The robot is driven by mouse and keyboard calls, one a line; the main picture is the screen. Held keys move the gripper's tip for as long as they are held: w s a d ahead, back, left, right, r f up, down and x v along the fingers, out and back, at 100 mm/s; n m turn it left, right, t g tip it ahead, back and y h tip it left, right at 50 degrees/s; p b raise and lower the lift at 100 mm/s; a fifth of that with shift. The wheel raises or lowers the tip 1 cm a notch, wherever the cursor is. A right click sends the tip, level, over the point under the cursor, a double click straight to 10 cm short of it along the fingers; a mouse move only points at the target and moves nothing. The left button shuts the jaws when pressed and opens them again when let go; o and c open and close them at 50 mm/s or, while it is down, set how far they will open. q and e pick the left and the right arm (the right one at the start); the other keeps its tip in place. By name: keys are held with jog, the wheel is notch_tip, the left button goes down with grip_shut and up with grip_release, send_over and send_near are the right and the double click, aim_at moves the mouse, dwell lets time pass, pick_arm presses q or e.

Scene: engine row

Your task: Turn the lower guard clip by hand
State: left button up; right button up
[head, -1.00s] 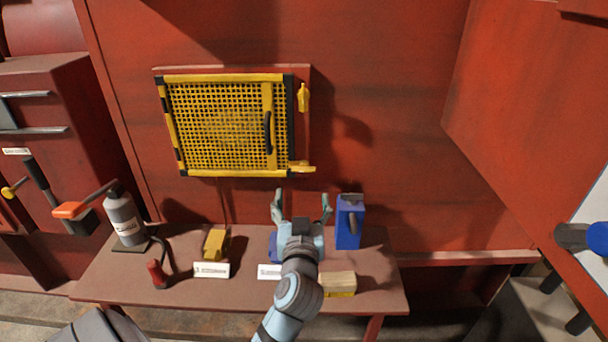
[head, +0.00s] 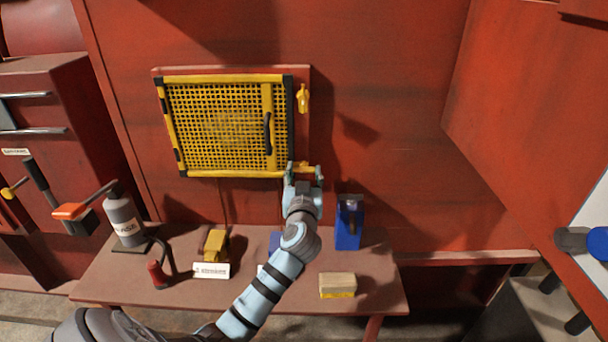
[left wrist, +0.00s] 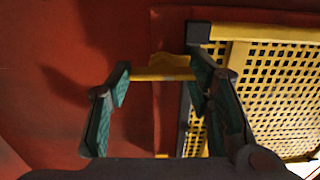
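The lower guard clip (head: 305,167) is a small yellow bar at the lower right corner of the yellow mesh guard (head: 215,125). It lies level and also shows in the left wrist view (left wrist: 163,74). My left gripper (head: 304,173) is at the clip, one finger at each end. The fingers look closed in on it, and the clip spans the gap between the fingertips (left wrist: 160,76); its ends are partly hidden behind them. The upper guard clip (head: 303,98) stands upright beside the guard's right edge. My right gripper is not in view.
A bench (head: 185,285) below the guard bears a grey bottle (head: 123,220), a yellow block (head: 215,244), a blue container (head: 349,222) and a pale yellow-based block (head: 338,285). The red wall right of the guard is clear.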

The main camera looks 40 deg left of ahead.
pick_arm(q)
jog(key=shift+w+d, duration=0.15)
jog(key=shift+d, duration=0.1)
jog(key=c, duration=0.7)
jog(key=shift+c, duration=0.4)
